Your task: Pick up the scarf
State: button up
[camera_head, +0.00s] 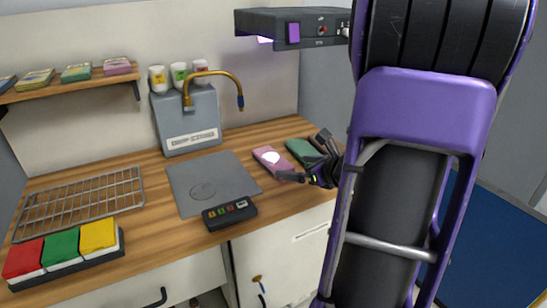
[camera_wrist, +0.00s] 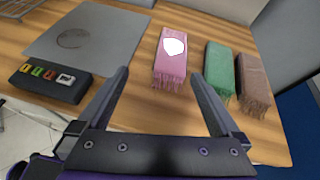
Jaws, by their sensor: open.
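A folded pink scarf (camera_head: 268,162) with a white patch lies on the wooden counter, with fringe at its near end in the wrist view (camera_wrist: 168,72). A folded green scarf (camera_head: 303,152) lies to its right and also shows in the wrist view (camera_wrist: 221,71). A brown scarf (camera_wrist: 252,84) lies right of the green one; my gripper hides most or all of it in the head view. My gripper (camera_head: 308,163) is open and empty. In the wrist view its fingertips (camera_wrist: 158,76) frame the pink scarf, apart from it.
A grey mat (camera_head: 212,182) and a black button box (camera_head: 230,213) lie left of the scarves. A grey box with a brass tap (camera_head: 212,74) stands behind. A purple-buttoned unit (camera_head: 292,27) overhangs the back. A wire rack (camera_head: 80,200) and coloured blocks (camera_head: 62,246) are at left.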

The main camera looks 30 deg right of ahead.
jog(key=shift+s+d+f+m+h, duration=0.1)
jog(key=shift+s+d+m+h, duration=0.1)
jog(key=shift+d+m, duration=0.2)
jog(key=shift+s+d+m+h, duration=0.1)
jog(key=shift+d+m+h, duration=0.15)
jog(key=shift+d, duration=0.2)
jog(key=shift+w+f+t, duration=0.15)
jog(key=shift+w+t, duration=0.15)
jog(key=b, duration=0.2)
send_near(273, 158)
jog(key=x, duration=0.5)
jog(key=shift+a, duration=0.15)
jog(key=shift+x, duration=2.75)
jog(key=shift+c, duration=0.3)
jog(key=shift+s, duration=0.1)
jog(key=c, duration=1.1)
